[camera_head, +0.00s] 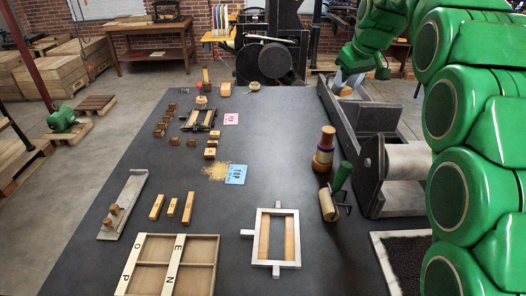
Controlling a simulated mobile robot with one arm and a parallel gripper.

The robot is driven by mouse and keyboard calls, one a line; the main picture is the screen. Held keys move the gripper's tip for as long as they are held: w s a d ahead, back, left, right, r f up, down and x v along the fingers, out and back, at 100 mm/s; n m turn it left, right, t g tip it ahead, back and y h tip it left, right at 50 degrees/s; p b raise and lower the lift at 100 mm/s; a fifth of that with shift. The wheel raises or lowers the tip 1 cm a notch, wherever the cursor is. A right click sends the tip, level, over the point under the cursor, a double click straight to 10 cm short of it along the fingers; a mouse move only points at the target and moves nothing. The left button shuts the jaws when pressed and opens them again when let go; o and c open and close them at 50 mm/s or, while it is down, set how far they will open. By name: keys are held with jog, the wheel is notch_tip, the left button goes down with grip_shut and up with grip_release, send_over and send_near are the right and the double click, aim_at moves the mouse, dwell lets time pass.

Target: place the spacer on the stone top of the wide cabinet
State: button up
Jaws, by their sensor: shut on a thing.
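My gripper (347,80) is small and far off at the end of my green arm, at the top right, over the far end of the grey press bed. It is shut on a small tan piece (345,91), which looks like the spacer; its edges are hard to make out and the fingers are partly hidden. The broad dark top (300,130) fills the middle of the view and looks like the stone top of the wide cabinet. The held piece is to the right of this top's far right edge.
The grey press (375,150) borders the right edge. The top's middle right is clear.

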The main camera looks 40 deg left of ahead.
jog(key=s+a+f+n+g, duration=0.1)
jog(key=s+a+n, duration=0.1)
jog(key=s+a, duration=1.1)
jog(key=s+a+f+n+g, duration=0.1)
jog(key=s+a+n, duration=0.1)
jog(key=s+a, duration=1.1)
send_over(206, 165)
jog(key=d, duration=0.2)
jog(key=shift+y, duration=0.3)
jog(key=shift+a+f, duration=0.2)
jog(key=shift+f, duration=13.35)
jog(key=shift+f, duration=0.15)
jog(key=shift+a+f, duration=0.2)
jog(key=shift+f, duration=1.5)
jog(key=shift+f, duration=0.15)
